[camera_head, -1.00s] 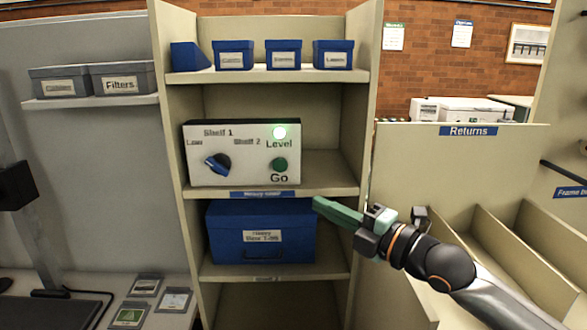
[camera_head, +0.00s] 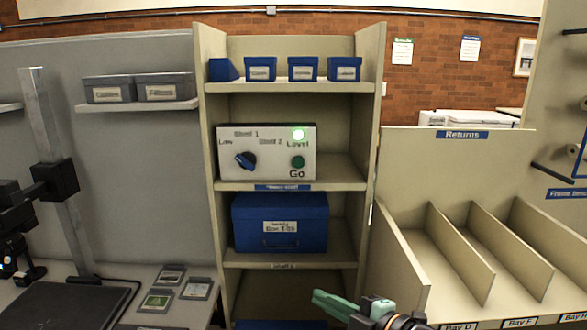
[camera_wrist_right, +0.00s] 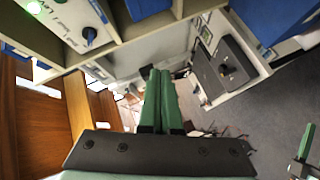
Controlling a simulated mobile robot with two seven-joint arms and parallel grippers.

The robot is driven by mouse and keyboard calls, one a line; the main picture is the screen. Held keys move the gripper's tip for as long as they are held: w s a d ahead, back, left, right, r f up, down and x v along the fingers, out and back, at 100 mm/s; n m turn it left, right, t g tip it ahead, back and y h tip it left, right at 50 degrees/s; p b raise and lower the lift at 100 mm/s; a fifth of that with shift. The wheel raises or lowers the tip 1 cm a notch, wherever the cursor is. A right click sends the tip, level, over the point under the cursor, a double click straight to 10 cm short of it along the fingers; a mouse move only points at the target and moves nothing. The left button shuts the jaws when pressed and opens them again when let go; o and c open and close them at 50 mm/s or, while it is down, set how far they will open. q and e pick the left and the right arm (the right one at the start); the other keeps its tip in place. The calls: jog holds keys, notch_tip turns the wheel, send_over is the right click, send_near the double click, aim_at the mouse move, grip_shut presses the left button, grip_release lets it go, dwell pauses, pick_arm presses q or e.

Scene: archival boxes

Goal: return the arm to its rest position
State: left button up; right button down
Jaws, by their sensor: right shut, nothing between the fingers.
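My right gripper (camera_head: 322,299) is at the bottom of the head view, low in front of the shelf unit. Its green fingers are together with nothing between them. In the wrist view the two fingers (camera_wrist_right: 160,85) lie side by side, pointing into free space. The rest of my right arm is cut off by the bottom edge of the head view.
The shelf unit (camera_head: 378,110) holds a control panel (camera_head: 270,171) with a lit green lamp and a blue box (camera_head: 280,222) below. The Returns bins (camera_head: 450,270) stand at the right. A desk (camera_head: 225,294) with a copy stand (camera_head: 55,182) is at the left.

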jog(key=s+d+f+m+g+h, duration=0.2)
jog(key=s+d+f+m+h, duration=0.1)
jog(key=s+f+m, duration=0.4)
jog(key=s+d+f+m+g+h, duration=0.1)
jog(key=s+d+f+m+h, duration=0.35)
jog(key=f, duration=0.45)
jog(key=s+d+f+m+g+h, duration=0.1)
jog(key=s+d+f+m+g, duration=0.25)
jog(key=s, duration=0.45)
jog(key=s+d+f+m+g+h, duration=0.25)
jog(key=s+d+m, duration=0.25)
jog(key=s, duration=0.3)
jog(key=w+a+f+t+y+p, duration=0.3)
jog(key=w+a+f+t+p, duration=0.1)
jog(key=a+f+t+p, duration=0.1)
jog(key=shift+w+f+n+t, duration=0.3)
jog(key=shift+w+f+t, duration=0.05)
jog(key=shift+f+t, duration=0.4)
